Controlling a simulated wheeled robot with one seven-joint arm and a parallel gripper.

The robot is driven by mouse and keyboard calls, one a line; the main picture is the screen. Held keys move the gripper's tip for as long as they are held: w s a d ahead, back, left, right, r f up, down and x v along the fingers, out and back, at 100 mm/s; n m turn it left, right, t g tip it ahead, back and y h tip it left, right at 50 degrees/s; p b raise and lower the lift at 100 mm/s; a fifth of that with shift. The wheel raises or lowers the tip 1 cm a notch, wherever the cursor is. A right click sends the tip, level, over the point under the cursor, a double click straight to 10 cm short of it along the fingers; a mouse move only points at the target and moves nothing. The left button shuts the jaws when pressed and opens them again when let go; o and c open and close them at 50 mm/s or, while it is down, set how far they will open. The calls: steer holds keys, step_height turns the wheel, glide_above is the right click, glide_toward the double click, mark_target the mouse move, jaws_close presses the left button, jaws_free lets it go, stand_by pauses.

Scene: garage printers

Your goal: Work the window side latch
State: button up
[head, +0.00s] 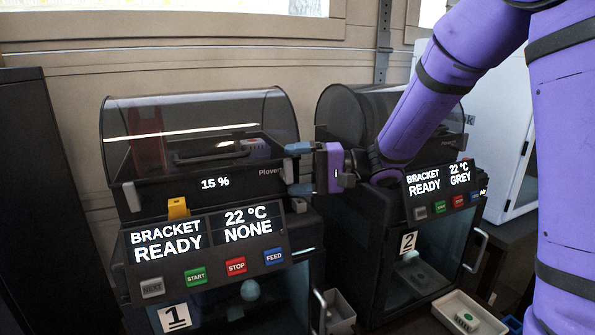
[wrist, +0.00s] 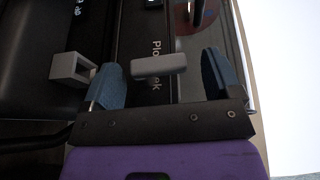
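My gripper (head: 299,169) is at the right front edge of the smoky lid (head: 200,125) of printer 1. In the wrist view my gripper (wrist: 163,82) is open, its two blue fingers apart. A small grey tab (wrist: 158,65), which looks like a latch, shows between the fingers, in front of the maker's lettering. It sits clear of both fingers in the picture; I cannot tell whether anything touches. A grey hollow block (wrist: 72,68) is just beyond the left finger. An orange tab (head: 178,207) stands at the lid's lower front edge. The lid looks down.
Printer 1's panel (head: 205,250) has coloured buttons below the lid. Printer 2 (head: 385,235) stands close at right, with my arm over its lid. A small grey bin (head: 340,312) and a pale tray (head: 468,315) are low at front. A dark cabinet (head: 35,200) stands left.

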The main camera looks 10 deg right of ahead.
steer(key=v, duration=1)
steer(key=shift+d, duration=0.4)
steer(key=shift+s, duration=0.15)
steer(key=s+a+r+n+g+h, duration=0.15)
steer(key=s+g+h, duration=0.45)
steer(key=s, duration=1)
steer(key=s+d+r+t+h, duration=0.1)
steer(key=s+d+t+h, duration=0.7)
steer(key=h, duration=0.3)
steer(key=shift+s+d+r, duration=0.15)
steer(key=shift+s+r, duration=0.05)
steer(key=shift+r, duration=0.1)
